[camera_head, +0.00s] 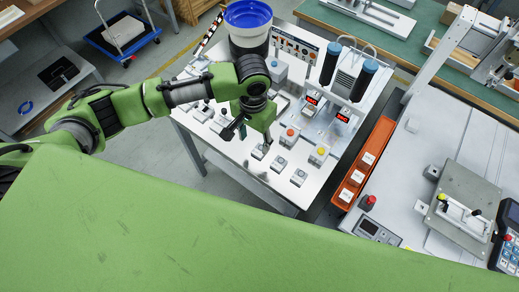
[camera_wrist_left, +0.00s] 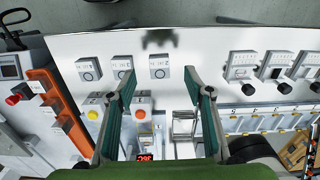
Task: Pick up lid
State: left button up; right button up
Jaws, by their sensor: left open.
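My left gripper (camera_head: 248,137) is open over the white worktable (camera_head: 233,156). In the left wrist view its two green-padded fingers (camera_wrist_left: 159,74) are spread apart with nothing held between them. Past the fingertips, a row of small grey square blocks with round centres lies on the white surface: a left one (camera_wrist_left: 87,69), a middle one (camera_wrist_left: 121,66) and a right one (camera_wrist_left: 158,66). The right block shows between the fingertips. In the head view the row's front block (camera_head: 299,177) shows too. I cannot tell which part is the lid. My right gripper is not in view.
More small fixtures (camera_wrist_left: 240,66) stand along the table. A yellow button (camera_head: 321,151), an orange button (camera_head: 291,132) and dark blue-capped cylinders (camera_head: 331,62) stand nearby. An orange bin strip (camera_head: 362,165) borders the right side. A blue bowl feeder (camera_head: 247,14) stands behind.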

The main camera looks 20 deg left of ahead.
aim_at(256, 155)
pick_arm(q)
jog(key=shift+d+f+p, duration=0.15)
jog(key=shift+f+p, duration=0.4)
jog(key=shift+f, duration=3.4)
jog(key=c, duration=1)
